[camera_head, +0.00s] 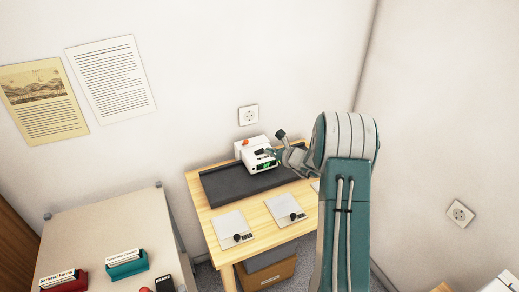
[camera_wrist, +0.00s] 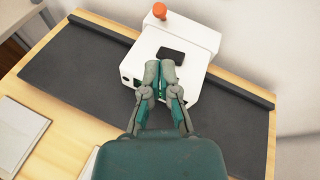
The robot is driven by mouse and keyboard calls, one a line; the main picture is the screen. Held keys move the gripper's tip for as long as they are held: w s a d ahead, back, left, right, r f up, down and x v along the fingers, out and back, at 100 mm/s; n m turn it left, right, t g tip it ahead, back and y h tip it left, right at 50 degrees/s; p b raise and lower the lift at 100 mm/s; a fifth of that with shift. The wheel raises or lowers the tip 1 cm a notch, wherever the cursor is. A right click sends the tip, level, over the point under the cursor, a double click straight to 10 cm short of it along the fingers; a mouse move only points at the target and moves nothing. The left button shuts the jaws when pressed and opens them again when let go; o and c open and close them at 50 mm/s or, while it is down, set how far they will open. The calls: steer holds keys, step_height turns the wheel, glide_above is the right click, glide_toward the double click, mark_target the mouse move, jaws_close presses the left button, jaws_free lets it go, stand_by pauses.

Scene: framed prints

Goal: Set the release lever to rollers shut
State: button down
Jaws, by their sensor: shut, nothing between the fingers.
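A white machine (camera_head: 257,156) with an orange knob (camera_head: 244,142) and a green display (camera_head: 267,166) stands on a dark mat (camera_head: 225,188) on the wooden desk. In the wrist view the machine (camera_wrist: 200,45) has the orange knob (camera_wrist: 159,10) on a stalk at its far edge and a black patch (camera_wrist: 171,55) on top. My gripper (camera_head: 270,152) is at the machine's front right. In the wrist view my gripper (camera_wrist: 160,72) is shut and empty, its tips over the machine's near edge. I cannot tell whether they touch it. The fingers hide part of the front.
The wooden desk (camera_head: 213,212) carries flat plates (camera_head: 232,224) with black knobs at its front. A beige table (camera_head: 100,225) with red (camera_head: 68,284) and teal (camera_head: 127,265) card boxes stands at left. The wall is close behind the machine.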

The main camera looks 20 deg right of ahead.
mark_target(253, 153)
steer(key=x, duration=0.9)
steer(key=shift+w+a, duration=0.15)
steer(key=shift+w+r+g, duration=0.25)
steer(key=shift+r+g, duration=0.2)
steer(key=shift+g, duration=0.35)
steer(key=shift+w+r+m+g, duration=0.3)
steer(key=shift+w+r+g, duration=0.2)
steer(key=shift+g, duration=0.2)
steer(key=shift+w+r, duration=0.85)
steer(key=shift+w, duration=0.3)
steer(key=shift+r, duration=0.15)
steer(key=shift+r, duration=0.65)
